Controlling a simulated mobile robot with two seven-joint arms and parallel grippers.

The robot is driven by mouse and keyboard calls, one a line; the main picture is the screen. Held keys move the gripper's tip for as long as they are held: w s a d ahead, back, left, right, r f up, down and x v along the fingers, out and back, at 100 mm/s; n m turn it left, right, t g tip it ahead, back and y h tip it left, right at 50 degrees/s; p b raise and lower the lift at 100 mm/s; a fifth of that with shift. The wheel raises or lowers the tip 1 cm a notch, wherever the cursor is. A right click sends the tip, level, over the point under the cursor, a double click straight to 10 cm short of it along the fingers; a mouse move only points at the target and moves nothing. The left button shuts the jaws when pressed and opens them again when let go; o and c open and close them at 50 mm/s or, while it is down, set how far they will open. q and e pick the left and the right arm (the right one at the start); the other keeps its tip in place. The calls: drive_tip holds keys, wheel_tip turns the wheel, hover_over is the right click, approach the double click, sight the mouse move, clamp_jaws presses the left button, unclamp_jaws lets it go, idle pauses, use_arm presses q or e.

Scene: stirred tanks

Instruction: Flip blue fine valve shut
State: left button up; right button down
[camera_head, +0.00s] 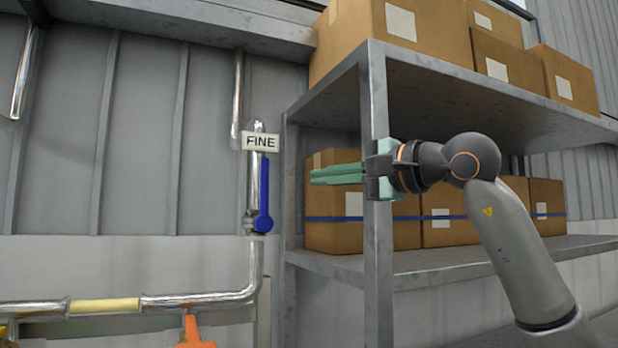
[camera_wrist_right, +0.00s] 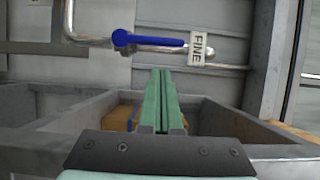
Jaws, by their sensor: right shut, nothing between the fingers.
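The blue fine valve handle (camera_head: 264,196) stands upright along a silver vertical pipe, its round hub at the lower end, below a white "FINE" label (camera_head: 261,142). In the right wrist view the handle (camera_wrist_right: 150,40) lies sideways beside the label (camera_wrist_right: 197,48). My right gripper (camera_head: 312,176) has green fingers, shut and empty, pointing left. It is to the right of the handle, apart from it. In the right wrist view its fingertips (camera_wrist_right: 161,72) point toward the pipe, with a gap to the handle. My left gripper is not in view.
A grey metal shelf (camera_head: 376,90) with cardboard boxes (camera_head: 440,225) stands behind and around my right arm; its post is close to the gripper. A horizontal pipe with a yellow band (camera_head: 104,306) and an orange handle (camera_head: 196,332) are at lower left.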

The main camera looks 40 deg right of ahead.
sight(265, 188)
drive_tip(key=p+x, duration=0.2)
drive_tip(key=x, duration=0.7)
drive_tip(key=shift+a, duration=0.1)
